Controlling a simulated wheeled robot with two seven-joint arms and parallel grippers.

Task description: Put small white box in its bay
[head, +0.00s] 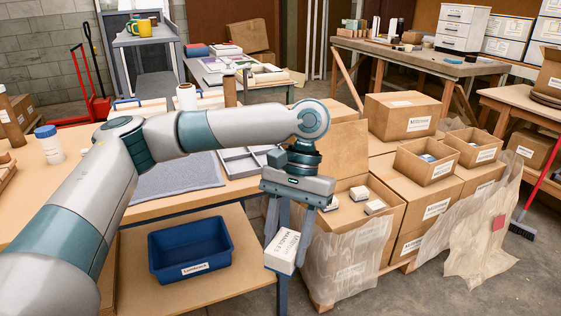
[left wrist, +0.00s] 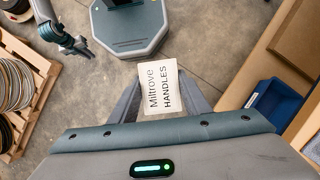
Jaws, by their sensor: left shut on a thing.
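The small white box (head: 283,250) is held in my left gripper (head: 286,238), tilted, with black print on it. The gripper points down in front of the table edge, right of the blue bin. In the left wrist view the white box (left wrist: 160,88) sits between the two fingers and reads "Miltrove HANDLES". My left gripper (left wrist: 160,104) is shut on it. Two similar white boxes (head: 360,192) lie in an open carton (head: 352,222) to the right. A grey divided tray (head: 236,163) lies on the table, partly behind my arm. My right arm shows small in the left wrist view; its jaws are unclear.
A blue bin (head: 190,249) stands on the lower shelf (head: 240,228). Stacked cartons (head: 402,115) and loose plastic wrap (head: 480,240) are at the right. A grey mat (head: 178,180) and a white jar (head: 48,145) are on the table. Bare floor shows at the lower right.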

